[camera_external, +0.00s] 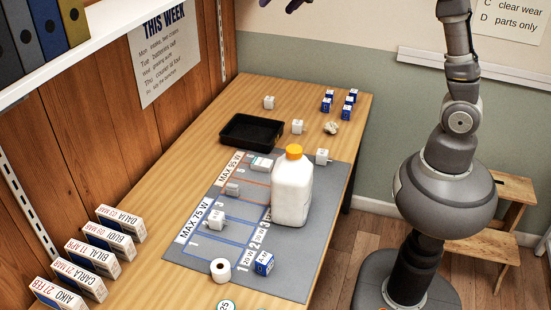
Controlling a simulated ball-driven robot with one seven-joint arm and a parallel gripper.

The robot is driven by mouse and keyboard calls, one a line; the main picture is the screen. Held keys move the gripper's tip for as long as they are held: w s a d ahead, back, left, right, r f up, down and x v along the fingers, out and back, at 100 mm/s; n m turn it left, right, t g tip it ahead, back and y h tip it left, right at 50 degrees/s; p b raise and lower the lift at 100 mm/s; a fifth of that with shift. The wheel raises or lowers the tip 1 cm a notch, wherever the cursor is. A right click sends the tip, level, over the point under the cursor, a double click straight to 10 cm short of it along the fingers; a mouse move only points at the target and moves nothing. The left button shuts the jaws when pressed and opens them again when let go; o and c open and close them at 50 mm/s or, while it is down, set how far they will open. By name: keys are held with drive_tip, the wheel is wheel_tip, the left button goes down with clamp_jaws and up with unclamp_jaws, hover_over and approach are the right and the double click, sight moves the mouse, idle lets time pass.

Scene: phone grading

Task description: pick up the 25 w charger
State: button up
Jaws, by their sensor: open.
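Several small white charger-like cubes are on the table; their print is too small to read, so I cannot tell which is the 25 W charger. One cube (269,102) stands at the back, another (297,127) nearer the middle, and a third (322,157) at the mat's far right edge. More white blocks lie on the grey mat, such as one on the blue-lined grid (216,220). A round label reading 25 (227,304) is cut by the bottom edge. My gripper (296,6) shows partly at the top edge, open and empty, well above the table.
A white bottle with an orange cap (292,190) stands tall on the grey mat (290,278). A black tray (252,148), blue-and-white cubes (263,263), a white roll (220,269) and a crumpled pale lump (331,128) are around it. Named boxes (92,258) line the left.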

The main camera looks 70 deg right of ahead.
drive_tip(key=s+a+r+n+t, duration=0.1)
drive_tip(key=s+a+r+n, duration=0.1)
drive_tip(key=r, duration=0.4)
drive_tip(key=s+a+r+n+t+b, duration=0.1)
drive_tip(key=s+a+r+n+t, duration=0.1)
drive_tip(key=s+a+r, duration=0.2)
wheel_tip(320, 180, up, 3)
drive_tip(key=shift+s+a+t, duration=0.2)
drive_tip(key=shift+a+t, duration=0.1)
drive_tip(key=s+a+r+n+t, duration=0.1)
drive_tip(key=s+a+r, duration=0.1)
drive_tip(key=s+r, duration=0.1)
drive_tip(key=s+a+r+n+t+b, duration=0.1)
drive_tip(key=s+r, duration=0.2)
drive_tip(key=r, duration=0.1)
drive_tip(key=s+a+r+n+t+y, duration=0.1)
drive_tip(key=s+a+r+n, duration=0.1)
drive_tip(key=s+r, duration=0.1)
drive_tip(key=shift+s+a+r, duration=0.3)
drive_tip(key=shift+s+r, duration=0.05)
drive_tip(key=shift+s, duration=0.15)
drive_tip(key=c, duration=0.3)
drive_tip(key=shift+s+a+r+t, duration=0.1)
drive_tip(key=shift+s+r+t, duration=0.1)
drive_tip(key=shift+t, duration=0.1)
drive_tip(key=shift+c, duration=1.1)
drive_tip(key=shift+w, duration=0.15)
